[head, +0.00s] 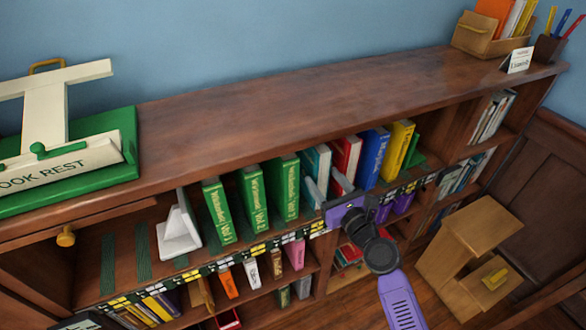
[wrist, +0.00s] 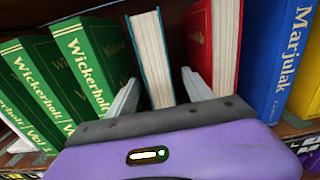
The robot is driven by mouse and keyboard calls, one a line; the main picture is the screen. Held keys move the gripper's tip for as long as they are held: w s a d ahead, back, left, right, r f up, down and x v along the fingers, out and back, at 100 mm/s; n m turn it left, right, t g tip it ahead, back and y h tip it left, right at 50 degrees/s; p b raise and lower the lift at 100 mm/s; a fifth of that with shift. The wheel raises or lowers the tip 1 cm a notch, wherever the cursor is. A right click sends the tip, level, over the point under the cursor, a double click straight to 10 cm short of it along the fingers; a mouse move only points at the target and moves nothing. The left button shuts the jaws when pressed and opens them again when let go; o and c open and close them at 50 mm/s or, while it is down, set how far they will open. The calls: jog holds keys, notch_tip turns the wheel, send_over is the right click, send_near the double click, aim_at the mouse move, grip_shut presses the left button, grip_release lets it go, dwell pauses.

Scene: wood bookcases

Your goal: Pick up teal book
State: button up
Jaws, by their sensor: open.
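The teal book (head: 317,162) stands upright on the upper shelf of the bookcase, between a green book and a red book. In the wrist view the teal book (wrist: 150,58) shows its pale page edges outward, with a thin teal cover edge. My gripper (head: 327,180) is open in front of it. In the wrist view my gripper (wrist: 160,78) has one grey finger on each side of the book, the right one in the gap toward the red book. I cannot tell whether the fingers touch it. The book's lower part is hidden behind my gripper.
Green books (head: 251,195) stand to the left, with a white bookend (head: 179,232) beyond. The red book (head: 346,155), blue book (head: 371,158) and yellow book (head: 397,150) stand to the right. A wooden step stool (head: 480,225) is on the floor at right.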

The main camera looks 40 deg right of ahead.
aim_at(310, 160)
jog(key=shift+w+d+r, duration=0.1)
jog(key=shift+w+r, duration=0.1)
jog(key=shift+w, duration=0.5)
jog(key=x, duration=0.6)
jog(key=shift+w+f, duration=0.15)
jog(key=shift+w, duration=0.2)
jog(key=shift+d, duration=0.1)
grip_shut()
dwell(0.4)
